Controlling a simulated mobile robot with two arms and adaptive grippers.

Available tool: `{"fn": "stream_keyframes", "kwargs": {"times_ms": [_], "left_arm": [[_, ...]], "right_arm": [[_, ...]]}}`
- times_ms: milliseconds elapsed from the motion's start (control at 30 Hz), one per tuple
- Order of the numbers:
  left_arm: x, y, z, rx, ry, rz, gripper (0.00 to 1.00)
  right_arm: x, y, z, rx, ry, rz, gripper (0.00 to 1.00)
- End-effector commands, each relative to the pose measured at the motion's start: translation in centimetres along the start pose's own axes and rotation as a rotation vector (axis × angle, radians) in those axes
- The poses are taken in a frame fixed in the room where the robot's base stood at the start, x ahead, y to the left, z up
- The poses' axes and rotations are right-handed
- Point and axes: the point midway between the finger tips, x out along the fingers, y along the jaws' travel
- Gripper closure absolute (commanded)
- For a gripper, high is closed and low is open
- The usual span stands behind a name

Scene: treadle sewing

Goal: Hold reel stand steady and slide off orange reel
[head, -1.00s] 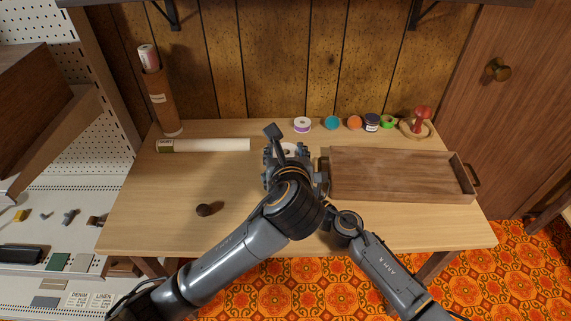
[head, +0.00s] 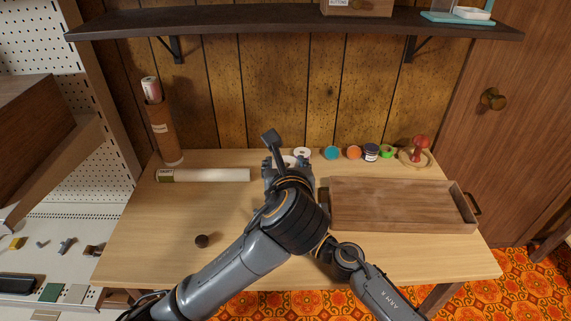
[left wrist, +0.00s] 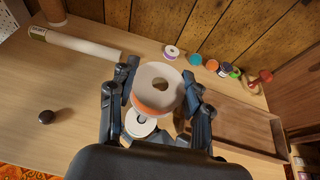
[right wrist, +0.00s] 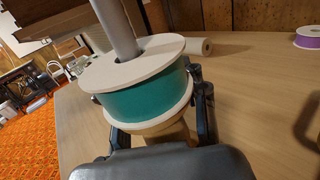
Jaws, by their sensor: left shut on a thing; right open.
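The orange reel (left wrist: 148,76), with a pale flange and an empty centre hole, sits between the fingers of my left gripper (left wrist: 160,82), which is shut on it. In the head view its pale top (head: 288,160) just shows behind my left gripper (head: 280,164). The reel stand's grey post (right wrist: 118,30) rises through a teal reel (right wrist: 145,95) above a tan base (right wrist: 168,132). My right gripper (right wrist: 150,108) is open, its fingers on both sides of the teal reel and base. In the head view my left arm hides the stand and right gripper.
A wooden tray (head: 400,226) lies right of my grippers.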

Motion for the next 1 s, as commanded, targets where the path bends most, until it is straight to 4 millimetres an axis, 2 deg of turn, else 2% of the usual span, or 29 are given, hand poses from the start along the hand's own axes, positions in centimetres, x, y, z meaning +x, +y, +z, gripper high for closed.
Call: {"fn": "stream_keyframes", "kwargs": {"times_ms": [133,233,500,700,833,1000], "left_arm": [[0.0,0.0,0.0,0.0,0.0,0.0,0.75],[0.0,0.0,0.0,0.0,0.0,0.0,0.75],[0.0,0.0,0.0,0.0,0.0,0.0,0.75],[0.0,0.0,0.0,0.0,0.0,0.0,0.75],[0.0,0.0,0.0,0.0,0.0,0.0,0.75],[0.0,0.0,0.0,0.0,0.0,0.0,0.75]], "right_arm": [[-0.4,0.0,0.0,0.0,0.0,0.0,0.57],[-1.5,-0.1,-0.1,0.0,0.002,-0.001,0.57],[-7.2,0.0,-0.2,0.0,0.003,-0.002,0.57],[-10.6,0.0,-0.1,0.0,0.002,-0.001,0.57],[-11.7,0.0,-0.1,0.002,0.0,-0.001,0.57],[-12.1,0.0,0.0,0.0,0.0,0.0,0.57]]}}
